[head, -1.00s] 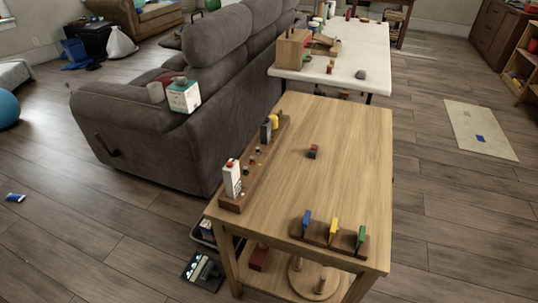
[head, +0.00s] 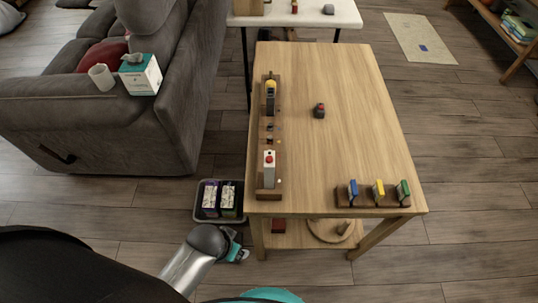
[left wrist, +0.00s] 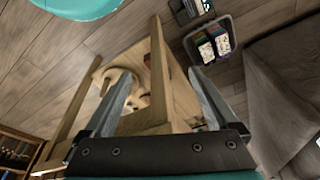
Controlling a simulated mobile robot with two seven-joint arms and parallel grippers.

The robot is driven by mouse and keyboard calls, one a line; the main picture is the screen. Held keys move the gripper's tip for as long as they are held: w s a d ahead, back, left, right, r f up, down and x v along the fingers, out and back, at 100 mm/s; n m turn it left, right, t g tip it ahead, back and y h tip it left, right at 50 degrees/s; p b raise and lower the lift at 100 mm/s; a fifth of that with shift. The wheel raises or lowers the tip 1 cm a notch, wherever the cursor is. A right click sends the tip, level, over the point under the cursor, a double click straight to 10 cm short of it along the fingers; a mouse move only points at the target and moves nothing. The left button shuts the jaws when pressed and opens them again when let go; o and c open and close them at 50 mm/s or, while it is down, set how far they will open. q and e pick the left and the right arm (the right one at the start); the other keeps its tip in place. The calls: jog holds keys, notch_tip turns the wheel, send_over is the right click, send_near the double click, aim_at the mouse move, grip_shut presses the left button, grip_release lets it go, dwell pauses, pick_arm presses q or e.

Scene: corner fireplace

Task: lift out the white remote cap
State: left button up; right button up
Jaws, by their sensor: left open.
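A white block-like piece with a red spot (head: 269,168), which looks like the white remote, stands upright in the near end of a long wooden holder (head: 267,195) along the table's left edge. I cannot make out its cap as a separate part. My left gripper (head: 236,250) is low, off the table's near left corner, apart from the white piece. In the left wrist view its fingers (left wrist: 160,73) are spread wide with nothing held, facing the table's underside and legs. The white piece is not clearly visible there. My right gripper is not in view.
A dark piece with a yellow top (head: 271,95) stands at the holder's far end. A small dark red-topped object (head: 319,110) lies mid-table. A rack (head: 372,199) holds blue, yellow and green pieces. A bin (head: 208,217) sits on the floor by the table. A sofa (head: 185,90) stands left.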

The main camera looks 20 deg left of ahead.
pick_arm(q)
notch_tip(320, 180, up, 12)
jog(key=w+d+p, duration=0.1)
jog(key=w+p, duration=0.1)
jog(key=w+d+r+m+h, duration=0.3)
jog(key=w+d+r+m, duration=0.4)
jog(key=w+d+r, duration=0.45)
jog(key=w+a+r+m+g+y+p, duration=0.1)
jog(key=w+a+r+m+g+y, duration=0.25)
jog(key=a+r+m, duration=0.4)
jog(key=n+b, duration=0.2)
send_over(269, 156)
jog(key=shift+t, duration=0.35)
jog(key=f, duration=0.6)
jog(key=shift+s+f, duration=0.35)
jog(key=f, duration=0.1)
jog(key=f+b, duration=0.1)
jog(key=f, duration=0.3)
jog(key=shift+w+f+b, duration=0.1)
jog(key=shift+w+b, duration=0.2)
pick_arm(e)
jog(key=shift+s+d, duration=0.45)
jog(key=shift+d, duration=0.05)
pick_arm(q)
jog(key=shift+c, duration=0.4)
